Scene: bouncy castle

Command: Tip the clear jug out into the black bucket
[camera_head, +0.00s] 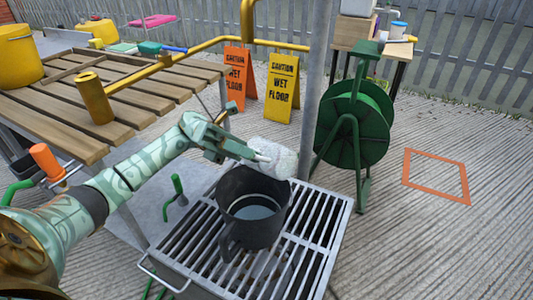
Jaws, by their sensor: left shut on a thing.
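The clear jug (276,158) looks whitish and hangs over the far right rim of the black bucket (255,232). It appears tilted, but its mouth cannot be made out. My left gripper (252,155) comes in from the left and is shut on the jug. The black bucket stands upright on a metal grate, with its handle toward me. A pale grey-blue surface, looking like liquid, shows inside it. I see no stream between jug and bucket. My right gripper is not in view.
The metal grate (318,226) has bare room around the bucket. A slatted wooden table (125,112) stands at left, with a yellow bucket (17,55) on it. A grey post and a green hose reel (355,125) stand behind at right. Two caution signs (281,88) stand behind.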

